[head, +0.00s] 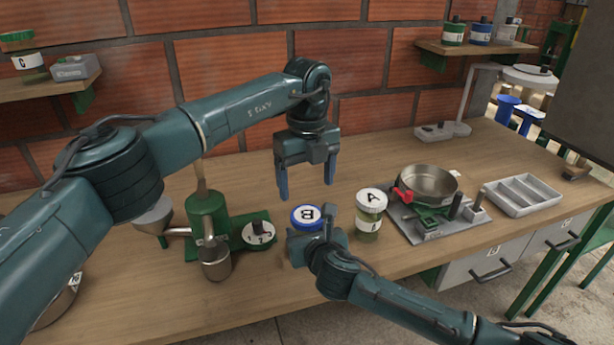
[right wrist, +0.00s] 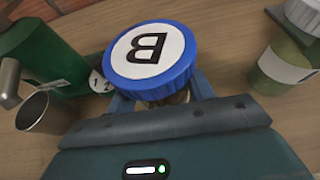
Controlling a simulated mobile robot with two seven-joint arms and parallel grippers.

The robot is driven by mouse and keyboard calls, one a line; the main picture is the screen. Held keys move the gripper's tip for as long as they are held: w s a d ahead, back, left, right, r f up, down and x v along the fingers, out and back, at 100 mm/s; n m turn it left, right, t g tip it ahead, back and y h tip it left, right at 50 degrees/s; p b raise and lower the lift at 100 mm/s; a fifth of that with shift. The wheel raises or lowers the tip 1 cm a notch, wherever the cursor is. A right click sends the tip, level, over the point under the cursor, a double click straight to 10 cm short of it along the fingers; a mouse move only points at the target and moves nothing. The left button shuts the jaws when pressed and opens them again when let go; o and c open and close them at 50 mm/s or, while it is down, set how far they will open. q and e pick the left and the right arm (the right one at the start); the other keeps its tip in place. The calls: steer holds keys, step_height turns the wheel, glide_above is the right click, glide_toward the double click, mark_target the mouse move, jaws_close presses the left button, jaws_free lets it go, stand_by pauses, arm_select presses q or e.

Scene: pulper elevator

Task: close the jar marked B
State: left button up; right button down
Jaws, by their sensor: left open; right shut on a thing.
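The jar marked B (head: 307,215) shows its blue-rimmed white lid in the head view, near the table's front edge. In the right wrist view the lid (right wrist: 152,60) sits on top of the jar, with a little of the jar body under it. I cannot tell whether the lid is fully tight. My right gripper (head: 318,240) is shut on the jar body below the lid; in the head view it hides most of the jar. My left gripper (head: 306,190) is open and empty, pointing down just above and behind the lid.
A jar marked A (head: 370,214) with a white lid stands close on the right. A green machine (head: 206,218) with a metal cup (head: 216,264) and a round dial stands on the left. A metal pan (head: 428,185) on a stand and a grey tray (head: 522,195) are further right.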

mark_target(307, 215)
arm_select(q)
steer(key=shift+r+n, duration=0.3)
steer(key=shift+n, duration=0.9)
steer(key=shift+f, duration=4)
steer(key=c, duration=1)
steer(key=m, duration=0.6)
steer(key=shift+m, duration=0.4)
steer(key=m, duration=0.6)
steer(key=o, duration=1.1)
steer(key=shift+c, duration=0.2)
